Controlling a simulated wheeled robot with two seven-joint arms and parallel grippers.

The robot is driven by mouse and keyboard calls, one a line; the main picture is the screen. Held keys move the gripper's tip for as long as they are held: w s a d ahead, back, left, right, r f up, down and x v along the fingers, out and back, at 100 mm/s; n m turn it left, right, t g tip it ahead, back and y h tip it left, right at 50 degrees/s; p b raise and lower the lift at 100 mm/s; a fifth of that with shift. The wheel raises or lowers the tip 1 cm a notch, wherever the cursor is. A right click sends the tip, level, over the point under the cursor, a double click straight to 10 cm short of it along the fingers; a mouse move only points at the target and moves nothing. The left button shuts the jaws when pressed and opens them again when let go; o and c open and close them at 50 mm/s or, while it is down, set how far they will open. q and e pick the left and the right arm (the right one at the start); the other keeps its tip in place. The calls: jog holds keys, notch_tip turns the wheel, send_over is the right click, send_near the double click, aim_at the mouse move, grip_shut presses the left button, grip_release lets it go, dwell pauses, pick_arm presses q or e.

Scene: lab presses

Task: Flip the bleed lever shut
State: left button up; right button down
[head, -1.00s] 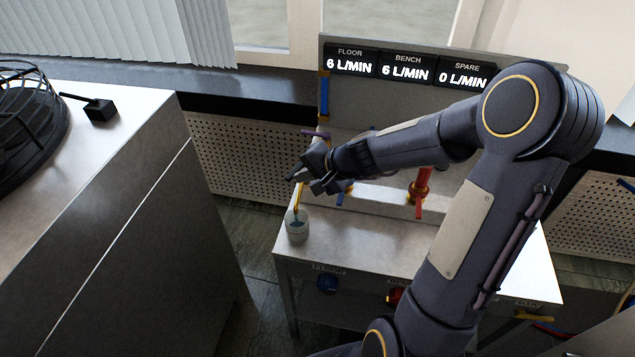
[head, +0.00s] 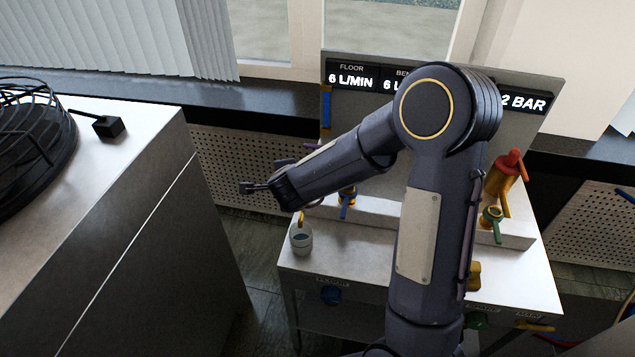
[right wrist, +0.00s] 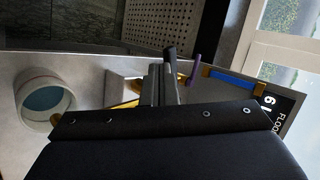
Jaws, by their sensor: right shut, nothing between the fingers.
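My right gripper (head: 255,187) is shut and empty, held out left of the bench beyond the white cup. It also shows in the right wrist view (right wrist: 166,75). The end of a purple lever (head: 284,161) shows just behind my right forearm in the head view. The purple lever (right wrist: 194,70) stands apart, right of the fingers, in the right wrist view. A yellow spout (head: 301,217) hangs over the cup (head: 301,243), which holds bluish liquid. I cannot tell which handle is the bleed lever; my arm hides part of the pipework. My left gripper is out of view.
A display board (head: 352,77) reads 6 L/MIN for FLOOR and ends in 2 BAR. A blue lever (head: 345,207), a red-topped orange fitting (head: 507,175) and a green lever (head: 496,226) stand on the bench. A cabinet (head: 150,200) stands left, across a floor gap.

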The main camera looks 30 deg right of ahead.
jog(key=shift+w+m+g+h+p, duration=0.4)
jog(key=shift+w+m+h, duration=0.25)
jog(key=shift+m, duration=0.35)
jog(key=shift+d, duration=0.15)
jog(key=shift+s+d, duration=0.2)
jog(key=shift+d, duration=0.4)
